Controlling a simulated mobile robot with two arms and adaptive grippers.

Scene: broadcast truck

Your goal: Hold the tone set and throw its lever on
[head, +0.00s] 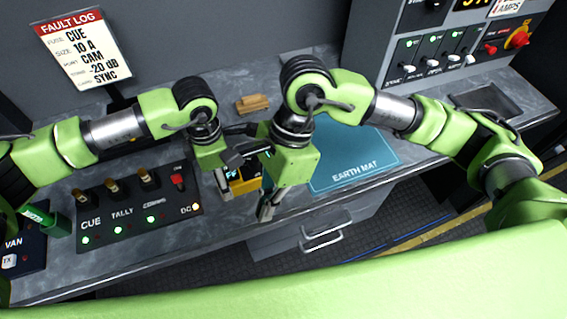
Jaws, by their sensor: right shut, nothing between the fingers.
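The tone set, a small yellow box with a lit display (244,182), is on the grey counter near its front edge, mostly hidden between my two grippers. My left gripper (226,178) is at its left side, with a finger against or close beside it. I cannot tell whether the fingers clamp it. My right gripper (266,207) points down just right of and in front of the tone set, its fingers together and empty. The lever of the tone set cannot be made out.
A black panel (135,234) with switches and lit lamps lies left. A blue earth mat (350,160) lies right, a tan block (252,104) behind. A grey switch unit (400,85) stands at back right, a fault log sign (82,50) at back left. A drawer (322,233) is below the counter.

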